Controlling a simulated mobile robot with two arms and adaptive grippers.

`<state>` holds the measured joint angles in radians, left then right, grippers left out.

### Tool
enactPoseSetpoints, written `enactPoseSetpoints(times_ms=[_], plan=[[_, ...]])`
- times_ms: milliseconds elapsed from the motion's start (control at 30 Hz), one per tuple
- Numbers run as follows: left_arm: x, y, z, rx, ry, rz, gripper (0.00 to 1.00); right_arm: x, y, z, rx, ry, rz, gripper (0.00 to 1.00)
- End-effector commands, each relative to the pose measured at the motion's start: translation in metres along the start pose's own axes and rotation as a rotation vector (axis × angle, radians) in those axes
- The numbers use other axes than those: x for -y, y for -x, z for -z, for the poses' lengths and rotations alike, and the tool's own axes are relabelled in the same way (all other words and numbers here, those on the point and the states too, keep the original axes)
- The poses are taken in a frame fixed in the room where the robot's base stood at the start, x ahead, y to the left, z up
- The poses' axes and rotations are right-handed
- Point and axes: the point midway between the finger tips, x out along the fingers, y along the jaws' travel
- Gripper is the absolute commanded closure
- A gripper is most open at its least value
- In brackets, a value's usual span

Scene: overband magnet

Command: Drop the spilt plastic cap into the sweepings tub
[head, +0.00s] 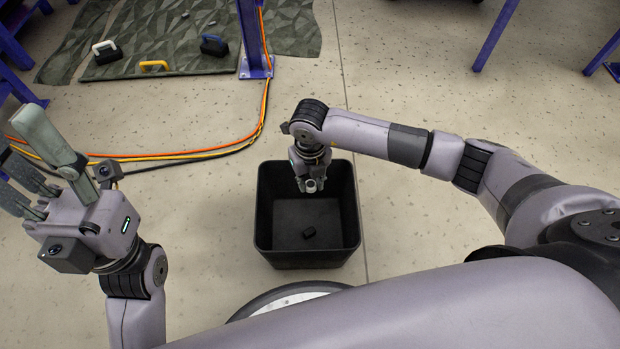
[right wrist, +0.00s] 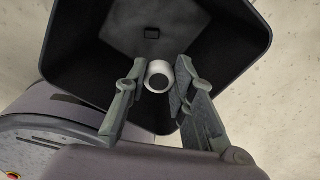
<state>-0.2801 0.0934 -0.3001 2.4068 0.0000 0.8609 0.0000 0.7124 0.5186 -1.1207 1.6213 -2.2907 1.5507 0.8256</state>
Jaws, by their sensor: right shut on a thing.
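The plastic cap (head: 311,186) is a small whitish round piece. In the right wrist view the cap (right wrist: 159,75) shows its dark hollow end between the fingertips. My right gripper (head: 310,180) points down over the black sweepings tub (head: 350,240) and is shut on the cap. The right wrist view shows the gripper (right wrist: 160,80) with the tub's open inside (right wrist: 110,60) beyond it. My left gripper (head: 35,165) is at the far left, away from the tub, with its fingers spread and nothing seen between them.
A small dark block (head: 308,232) lies on the tub's floor. Orange and black cables (head: 215,148) run over the floor behind and left of the tub. A patterned mat (head: 180,60) with several handled blocks lies at the back left, by a purple post (head: 252,40). The floor right of the tub is clear.

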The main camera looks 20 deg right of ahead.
Motion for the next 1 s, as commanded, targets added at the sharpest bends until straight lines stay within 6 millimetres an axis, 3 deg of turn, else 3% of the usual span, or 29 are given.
enactPoseSetpoints(times_ms=[67, 100, 433, 767, 1000], plan=[[0.0, 0.0, 0.0, 0.0, 0.0, 0.0, 0.54, 0.0, 0.0, 0.0, 0.0, 0.0, 0.0, 0.87], [0.0, 0.0, 0.0, 0.0, 0.0, 0.0, 0.54, 0.0, 0.0, 0.0, 0.0, 0.0, 0.0, 0.75], [0.0, 0.0, 0.0, 0.001, 0.0, 0.0, 0.54, 0.0, 0.0, 0.0, 0.0, 0.0, 0.0, 0.53], [0.0, 0.0, 0.0, 0.002, 0.0, 0.0, 0.54, 0.0, 0.002, 0.0, 0.001, 0.0, 0.0, 0.53], [0.0, 0.0, 0.0, 0.002, 0.0, 0.0, 0.54, 0.0, 0.037, -0.001, 0.005, 0.001, -0.001, 0.53]])
